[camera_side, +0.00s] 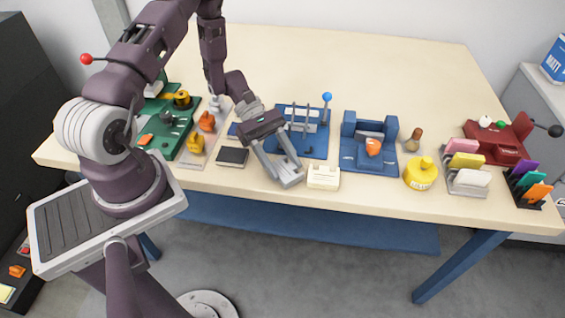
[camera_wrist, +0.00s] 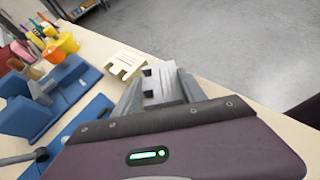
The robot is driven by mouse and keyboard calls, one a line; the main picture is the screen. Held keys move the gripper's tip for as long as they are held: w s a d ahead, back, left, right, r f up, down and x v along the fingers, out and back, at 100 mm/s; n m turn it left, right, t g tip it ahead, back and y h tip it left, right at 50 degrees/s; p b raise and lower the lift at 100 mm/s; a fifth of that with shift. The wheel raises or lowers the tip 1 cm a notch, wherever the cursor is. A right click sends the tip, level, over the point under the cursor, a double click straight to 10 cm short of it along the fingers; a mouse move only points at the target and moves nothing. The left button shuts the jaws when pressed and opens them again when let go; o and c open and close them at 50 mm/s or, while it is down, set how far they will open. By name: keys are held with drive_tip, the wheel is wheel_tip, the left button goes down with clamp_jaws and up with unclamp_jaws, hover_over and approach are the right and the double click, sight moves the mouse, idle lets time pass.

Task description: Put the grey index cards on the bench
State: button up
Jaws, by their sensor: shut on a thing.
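My gripper (camera_side: 287,176) is shut on the grey index cards (camera_wrist: 162,84), a flat pale grey piece with small dark notches along one edge. In the side view the grey cards (camera_side: 292,179) show only partly between the fingers. They are low at the front edge of the bench (camera_side: 330,50); I cannot tell whether they touch its top. A similar cream notched piece (camera_side: 323,178) lies on the bench just right of my gripper. It also shows in the wrist view (camera_wrist: 125,63).
A blue fixture with a lever (camera_side: 300,125) stands behind my gripper. Another blue fixture (camera_side: 368,140) holds an orange part. A dark flat box (camera_side: 232,157) lies to the left. The back of the bench is clear.

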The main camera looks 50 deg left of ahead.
drive_tip(key=shift+f, duration=0.2)
drive_tip(key=o, duration=1.3)
drive_tip(key=shift+o, duration=0.2)
